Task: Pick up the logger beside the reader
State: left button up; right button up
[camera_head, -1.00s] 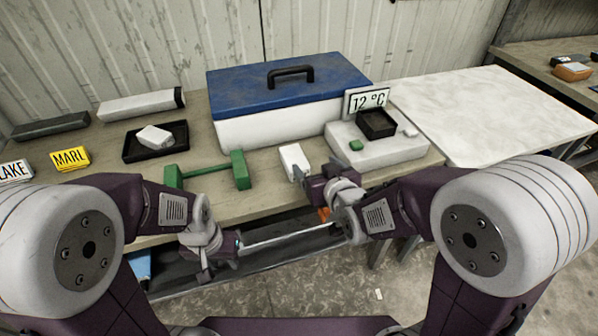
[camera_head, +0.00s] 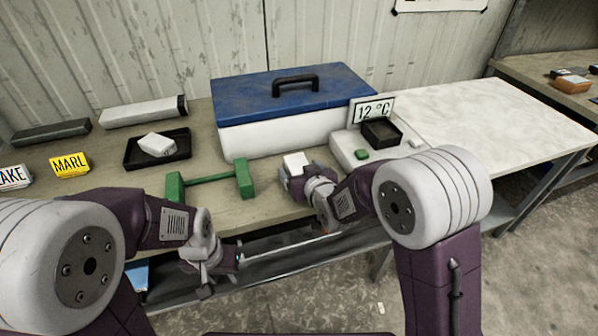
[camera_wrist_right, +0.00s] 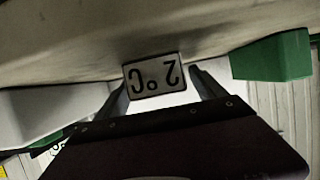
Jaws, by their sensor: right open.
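The logger (camera_head: 296,162) is a small white block on the table, left of the reader (camera_head: 349,148). In the right wrist view the logger (camera_wrist_right: 155,76) shows a face reading "2 °C" upside down. The reader is a low white block with a green button and a black tray on it, beside a "12 °C" sign (camera_head: 371,109). My right gripper (camera_head: 297,177) is open at the logger's near side; in its wrist view the fingertips (camera_wrist_right: 160,84) flank the logger, contact unclear. My left gripper (camera_head: 232,258) hangs low before the table edge; its jaw opening is unclear.
A green stand (camera_head: 210,179) is left of the logger. A blue-lidded white cool box (camera_head: 280,135) stands behind it. A black tray (camera_head: 135,157) with a white block, a yellow MARL box (camera_head: 69,165) and long cases lie left. The pale table (camera_head: 500,123) at right is clear.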

aim_at(300, 168)
jog(key=shift+c, duration=1.2)
jog(key=c, duration=1.3)
jog(key=shift+w+r, duration=0.1)
jog(key=shift+r, duration=0.45)
notch_tip(300, 168, up, 3)
jog(key=shift+p, duration=0.6)
jog(key=s+d+r+p, duration=0.1)
jog(key=s+d+r, duration=0.6)
jog(key=s, duration=0.2)
jog(key=shift+s, duration=0.25)
